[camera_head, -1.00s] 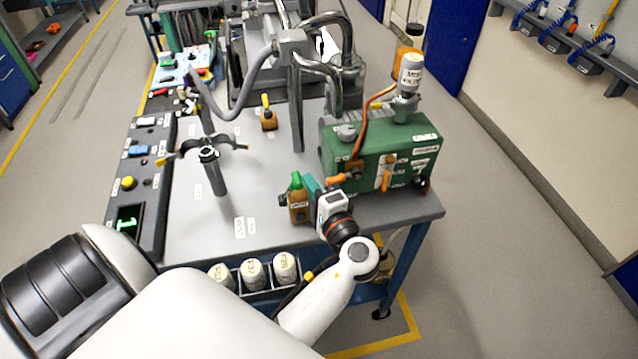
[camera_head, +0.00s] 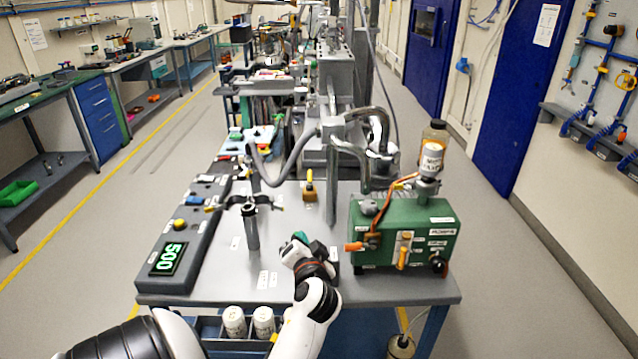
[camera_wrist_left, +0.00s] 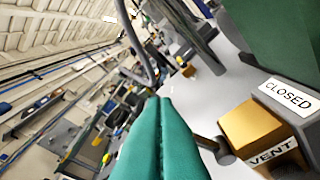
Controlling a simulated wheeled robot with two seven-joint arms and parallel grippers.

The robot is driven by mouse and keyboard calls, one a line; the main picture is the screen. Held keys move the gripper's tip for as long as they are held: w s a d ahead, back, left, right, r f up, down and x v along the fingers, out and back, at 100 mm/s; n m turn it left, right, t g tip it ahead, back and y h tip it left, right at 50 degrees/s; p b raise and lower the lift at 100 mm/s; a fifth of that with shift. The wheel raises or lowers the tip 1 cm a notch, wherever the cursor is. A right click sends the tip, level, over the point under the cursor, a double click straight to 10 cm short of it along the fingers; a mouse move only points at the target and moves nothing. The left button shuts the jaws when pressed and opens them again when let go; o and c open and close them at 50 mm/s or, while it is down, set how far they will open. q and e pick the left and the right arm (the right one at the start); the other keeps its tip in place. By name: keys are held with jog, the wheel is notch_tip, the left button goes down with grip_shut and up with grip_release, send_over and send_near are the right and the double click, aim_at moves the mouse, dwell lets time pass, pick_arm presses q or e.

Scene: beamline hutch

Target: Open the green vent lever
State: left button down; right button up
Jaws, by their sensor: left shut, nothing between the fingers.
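My left gripper (camera_head: 299,238) is over the front middle of the bench, its teal fingers together and empty. In the left wrist view the shut fingers (camera_wrist_left: 160,105) fill the lower middle. Just right of them is the brass vent valve block (camera_wrist_left: 255,128), with a VENT label on its front and a CLOSED label (camera_wrist_left: 290,94) behind it. A dark round stub (camera_wrist_left: 214,149) sticks out of the block toward the fingers. I cannot make out the green lever; the gripper may hide it. Contact cannot be told. My right gripper is out of view.
The green pump box (camera_head: 405,232) with a bottle on top stands right of my gripper. A clamp stand (camera_head: 251,228) is to the left, and a control panel (camera_head: 180,245) lies along the left edge. White canisters (camera_head: 235,322) sit below the front edge.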

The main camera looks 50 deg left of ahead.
pick_arm(q)
jog(key=shift+s+a+f+n+h, duration=0.15)
jog(key=shift+s+a+n, duration=0.2)
jog(key=shift+s+a, duration=0.1)
jog(key=shift+s+a+f+n+h, duration=0.15)
jog(key=shift+s+a+n, duration=0.2)
jog(key=shift+s+a, duration=0.1)
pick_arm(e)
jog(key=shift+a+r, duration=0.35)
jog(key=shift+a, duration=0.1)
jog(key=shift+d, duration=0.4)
pick_arm(q)
jog(key=shift+p, duration=0.35)
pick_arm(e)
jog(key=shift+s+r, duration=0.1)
